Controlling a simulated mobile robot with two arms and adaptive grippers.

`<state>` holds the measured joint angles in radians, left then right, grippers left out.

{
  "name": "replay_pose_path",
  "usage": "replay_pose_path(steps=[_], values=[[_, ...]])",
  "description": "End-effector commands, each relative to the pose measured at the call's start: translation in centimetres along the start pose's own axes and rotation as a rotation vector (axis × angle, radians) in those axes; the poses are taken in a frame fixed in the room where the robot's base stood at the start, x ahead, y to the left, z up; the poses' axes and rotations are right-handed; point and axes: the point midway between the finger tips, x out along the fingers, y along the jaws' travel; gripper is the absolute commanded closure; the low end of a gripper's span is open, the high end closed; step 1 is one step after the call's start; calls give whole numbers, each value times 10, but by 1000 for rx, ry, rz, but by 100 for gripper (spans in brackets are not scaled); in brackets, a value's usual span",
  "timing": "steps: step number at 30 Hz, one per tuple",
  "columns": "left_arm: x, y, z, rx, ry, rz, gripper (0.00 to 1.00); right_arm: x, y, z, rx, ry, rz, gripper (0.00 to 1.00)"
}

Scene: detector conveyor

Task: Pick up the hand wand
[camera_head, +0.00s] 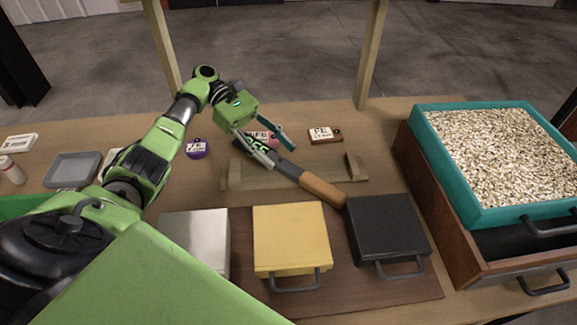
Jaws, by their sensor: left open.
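The hand wand (284,168) is a long dark rod with a green-lit display near its far end and a tan wooden handle (322,189) at its near end. It lies slanted across a low wooden cradle (233,172), with the handle toward the black box. My left gripper (273,150) is open over the wand's far end, with one finger on each side of the display part. From this angle I cannot tell whether the fingers touch it. My right gripper is not in view.
White, yellow (290,238) and black (386,229) handled boxes stand in front of the cradle. Labelled tags, one purple (197,149) and one brown (325,135), lie behind it. A teal tray of pale grains (433,152) sits at right. Wooden posts (371,55) rise behind.

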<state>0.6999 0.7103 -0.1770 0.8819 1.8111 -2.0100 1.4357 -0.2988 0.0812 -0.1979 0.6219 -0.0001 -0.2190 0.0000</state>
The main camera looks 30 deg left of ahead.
Motion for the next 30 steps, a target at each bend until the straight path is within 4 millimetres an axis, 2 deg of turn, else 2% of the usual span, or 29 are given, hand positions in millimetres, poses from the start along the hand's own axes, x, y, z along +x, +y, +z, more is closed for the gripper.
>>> replay_pose_path(steps=[3,11,18,22,28,29,30], values=[[18,0,1,-1,0,-3,56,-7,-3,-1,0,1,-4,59],[38,2,1,-1,-1,-1,56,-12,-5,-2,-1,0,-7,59],[72,6,0,-1,0,-2,56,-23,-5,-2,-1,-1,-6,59],[81,7,0,-1,0,-1,56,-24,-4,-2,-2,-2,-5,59],[82,7,-1,0,0,0,56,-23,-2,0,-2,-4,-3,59],[81,7,-1,0,0,0,61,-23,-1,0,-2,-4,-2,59],[81,7,-1,0,0,0,71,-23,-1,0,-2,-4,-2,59]])
